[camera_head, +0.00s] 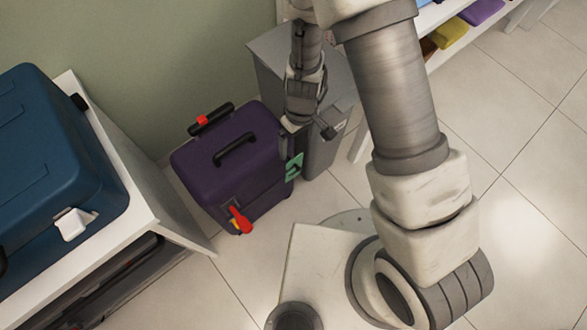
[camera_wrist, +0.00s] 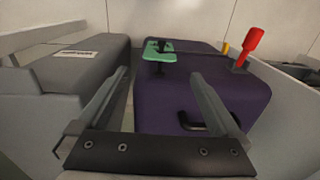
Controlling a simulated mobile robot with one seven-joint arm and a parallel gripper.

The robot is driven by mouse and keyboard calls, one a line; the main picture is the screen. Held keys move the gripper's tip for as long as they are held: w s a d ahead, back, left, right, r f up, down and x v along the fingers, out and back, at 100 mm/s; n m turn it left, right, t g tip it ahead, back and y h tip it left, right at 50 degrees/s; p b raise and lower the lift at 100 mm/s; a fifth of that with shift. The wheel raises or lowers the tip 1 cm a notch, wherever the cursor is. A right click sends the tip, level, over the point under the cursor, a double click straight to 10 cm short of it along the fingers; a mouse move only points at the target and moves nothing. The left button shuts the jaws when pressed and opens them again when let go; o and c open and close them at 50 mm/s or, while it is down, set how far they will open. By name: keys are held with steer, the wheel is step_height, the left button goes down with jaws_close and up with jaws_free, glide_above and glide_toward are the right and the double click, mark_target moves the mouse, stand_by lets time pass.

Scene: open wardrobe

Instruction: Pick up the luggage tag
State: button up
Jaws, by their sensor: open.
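A purple suitcase (camera_head: 225,165) stands on the floor, with a dark handle on top. A flat green tag-like piece (camera_head: 294,167) hangs at its right side, and a red tag-like piece (camera_head: 241,219) with some yellow is at its front. I cannot tell for sure which is the luggage tag. My gripper (camera_head: 310,127) is above the suitcase's right edge, open and empty. In the wrist view, the gripper (camera_wrist: 161,75) has its fingers spread, with the green piece (camera_wrist: 158,55) beyond and between the tips. The red piece (camera_wrist: 250,48) is farther right there.
A grey box-like bin (camera_head: 325,150) stands close on the suitcase's right; its top (camera_wrist: 75,62) is left of my fingers in the wrist view. A blue case (camera_head: 45,150) lies on a white shelf unit (camera_head: 150,205) at left. Tiled floor (camera_head: 520,220) is open at right.

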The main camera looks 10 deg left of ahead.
mark_target(295, 162)
steer(key=f+b, duration=0.1)
steer(key=f, duration=0.3)
steer(key=f+b, duration=0.2)
steer(key=f, duration=0.3)
steer(key=f+b, duration=0.2)
steer(key=f, duration=0.2)
steer(key=shift+s+a+f, duration=0.2)
steer(key=shift+s+a, duration=0.05)
steer(key=shift+a, duration=0.05)
steer(key=c, duration=1.2)
steer(key=shift+r, duration=0.15)
